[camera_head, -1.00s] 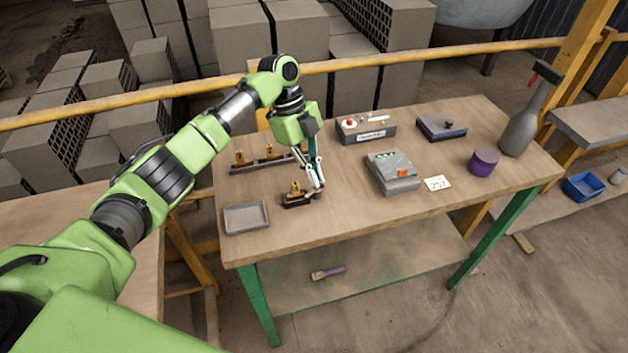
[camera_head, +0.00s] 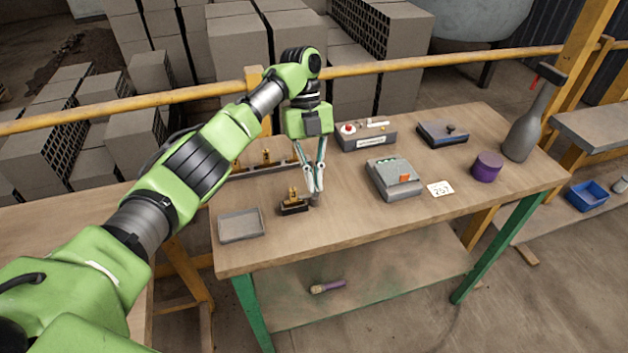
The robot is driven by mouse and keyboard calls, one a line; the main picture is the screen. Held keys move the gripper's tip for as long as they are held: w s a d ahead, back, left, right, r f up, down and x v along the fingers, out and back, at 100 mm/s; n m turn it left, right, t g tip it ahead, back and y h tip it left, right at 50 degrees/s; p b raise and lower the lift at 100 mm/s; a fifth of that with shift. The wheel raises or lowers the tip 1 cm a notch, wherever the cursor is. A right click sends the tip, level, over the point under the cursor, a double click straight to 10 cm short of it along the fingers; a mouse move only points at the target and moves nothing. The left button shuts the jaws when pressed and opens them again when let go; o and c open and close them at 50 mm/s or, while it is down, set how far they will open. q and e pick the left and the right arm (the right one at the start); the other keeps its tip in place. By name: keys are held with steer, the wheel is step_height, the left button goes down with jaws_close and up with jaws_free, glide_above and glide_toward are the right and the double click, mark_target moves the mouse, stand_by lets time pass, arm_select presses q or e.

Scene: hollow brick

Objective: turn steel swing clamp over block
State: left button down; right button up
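A small brass-coloured fixture on a dark base (camera_head: 293,206) stands on the wooden table, near the left part of its front edge. I cannot make out a separate steel swing arm or block on it at this size. My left gripper (camera_head: 314,191) points down just to the right of the fixture, its fingertips close beside it. The two fingers converge and look shut, with nothing visible between them. Whether they touch the fixture cannot be told. My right gripper is out of view.
A grey tray (camera_head: 241,226) lies left of the fixture. A longer rail with brass pieces (camera_head: 266,163) is behind, partly hidden by my arm. A grey device (camera_head: 393,179), a button box (camera_head: 366,136) and a purple cylinder (camera_head: 487,167) stand to the right.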

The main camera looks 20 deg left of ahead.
arm_select(q)
steer(key=shift+f, duration=0.1)
steer(key=c, duration=2.3)
jaws_free()
steer(key=v, duration=0.7)
steer(key=shift+w, duration=0.1)
